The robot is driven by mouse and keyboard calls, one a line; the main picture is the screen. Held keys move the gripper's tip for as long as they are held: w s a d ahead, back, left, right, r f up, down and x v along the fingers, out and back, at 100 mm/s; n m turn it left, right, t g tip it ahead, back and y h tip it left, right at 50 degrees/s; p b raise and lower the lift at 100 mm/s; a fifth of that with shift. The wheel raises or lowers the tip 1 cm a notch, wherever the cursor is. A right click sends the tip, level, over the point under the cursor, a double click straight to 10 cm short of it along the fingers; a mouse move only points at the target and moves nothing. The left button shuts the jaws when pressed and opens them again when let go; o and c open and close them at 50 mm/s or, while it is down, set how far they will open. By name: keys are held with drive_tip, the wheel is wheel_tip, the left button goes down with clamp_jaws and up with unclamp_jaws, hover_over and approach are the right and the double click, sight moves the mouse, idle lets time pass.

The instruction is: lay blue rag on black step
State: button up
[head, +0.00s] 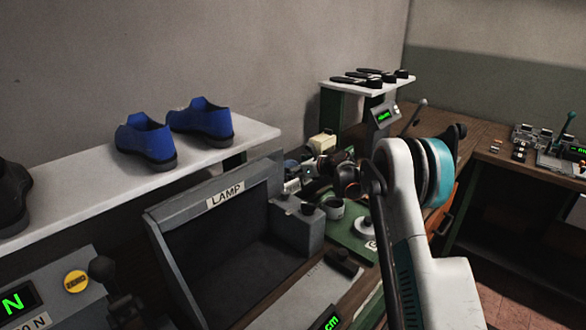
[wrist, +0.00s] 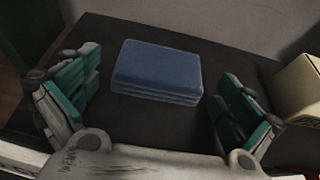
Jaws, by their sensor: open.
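The blue rag (wrist: 157,72) is a folded, layered block in the wrist view, lying flat on a dark surface (wrist: 165,124). I cannot tell whether this surface is the black step. My gripper (wrist: 165,100) is open, with one teal-padded finger to the left of the rag and one to the right. Both fingers stand apart from the rag, and it lies slightly beyond them in the picture. In the head view my arm reaches over the back of the bench, and I cannot make out the rag clearly there.
A cream box (wrist: 300,88) stands close to the right finger; a cream block (head: 322,142) also shows in the head view.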

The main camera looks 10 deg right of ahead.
drive_tip(key=shift+s+d+r, duration=0.1)
drive_tip(key=shift+r, duration=0.15)
drive_tip(key=p+v, duration=0.3)
drive_tip(key=v, duration=0.8)
drive_tip(key=s+a+r+n+g+h, duration=0.1)
drive_tip(key=s+a+r+n, duration=0.2)
drive_tip(key=s+r+n, duration=0.35)
drive_tip(key=s+a+r+n+g+h, duration=0.1)
drive_tip(key=s+a+r+n, duration=0.15)
drive_tip(key=s, duration=0.75)
drive_tip(key=s+a+r+n+g+h, duration=0.1)
drive_tip(key=s+a+r+n+h, duration=0.15)
drive_tip(key=s+r+n, duration=0.5)
drive_tip(key=s+f+n+h, duration=0.1)
drive_tip(key=s+n, duration=0.3)
drive_tip(key=s, duration=0.5)
drive_tip(key=s+d+f+n+h, duration=0.1)
drive_tip(key=s+f+n, duration=0.2)
drive_tip(key=s, duration=0.7)
drive_tip(key=s+d+f+n+h, duration=0.1)
drive_tip(key=s+f+n, duration=0.1)
drive_tip(key=s+n, duration=0.3)
drive_tip(key=s, duration=0.4)
drive_tip(key=shift+s+f+g, duration=0.15)
drive_tip(key=shift+f+g, duration=0.15)
drive_tip(key=shift+f, duration=0.1)
